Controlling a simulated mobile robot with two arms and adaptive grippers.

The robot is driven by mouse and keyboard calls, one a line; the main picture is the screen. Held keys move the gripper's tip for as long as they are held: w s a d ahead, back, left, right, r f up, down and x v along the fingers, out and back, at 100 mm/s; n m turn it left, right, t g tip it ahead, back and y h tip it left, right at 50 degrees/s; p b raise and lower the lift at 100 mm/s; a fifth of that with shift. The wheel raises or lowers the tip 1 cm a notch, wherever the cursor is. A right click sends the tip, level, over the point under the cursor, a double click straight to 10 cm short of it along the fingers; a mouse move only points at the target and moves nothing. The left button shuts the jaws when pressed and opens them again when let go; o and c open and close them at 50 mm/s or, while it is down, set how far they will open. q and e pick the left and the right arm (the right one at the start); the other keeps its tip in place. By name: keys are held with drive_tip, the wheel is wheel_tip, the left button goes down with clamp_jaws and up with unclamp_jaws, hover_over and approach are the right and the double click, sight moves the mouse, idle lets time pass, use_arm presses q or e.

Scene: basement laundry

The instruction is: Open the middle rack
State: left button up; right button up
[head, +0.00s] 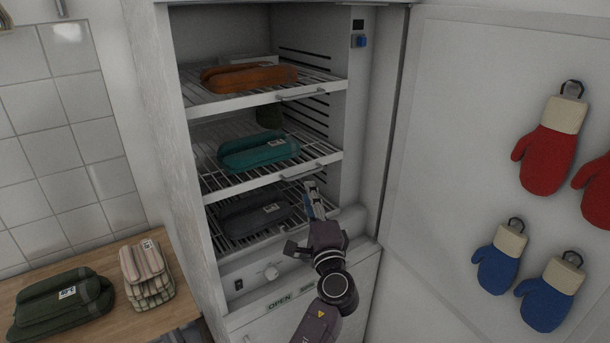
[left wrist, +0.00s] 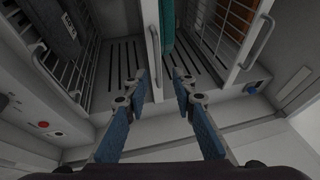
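The middle rack (head: 235,187) is a wire shelf with a pale front rail in the tall white cabinet. It sits pushed in, level with the other racks, and bears a teal folded bundle (head: 259,151). Its handle (head: 312,171) is at the right of the rail. My left gripper (head: 313,188) is just below that handle, in front of the bottom rack. In the left wrist view, its blue fingers (left wrist: 160,76) are spread and empty, with the middle rack's rail (left wrist: 153,55) running toward the gap between them. My right gripper is not in view.
The top rack (head: 235,103) bears an orange bundle; the bottom rack holds a dark grey bundle (head: 254,214). The cabinet door (head: 450,120), with hanging mitts, stands open at right. A wooden counter (head: 135,318) is at left.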

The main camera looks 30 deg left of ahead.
use_arm(q)
drive_tip(key=f+p+x, duration=0.1)
drive_tip(key=p+x, duration=0.1)
drive_tip(key=x, duration=0.5)
drive_tip(key=shift+w+a+r, duration=0.15)
drive_tip(key=shift+w+r, duration=0.1)
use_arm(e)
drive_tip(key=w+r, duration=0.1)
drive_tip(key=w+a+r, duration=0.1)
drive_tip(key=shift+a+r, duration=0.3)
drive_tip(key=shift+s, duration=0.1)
use_arm(q)
clamp_jaws()
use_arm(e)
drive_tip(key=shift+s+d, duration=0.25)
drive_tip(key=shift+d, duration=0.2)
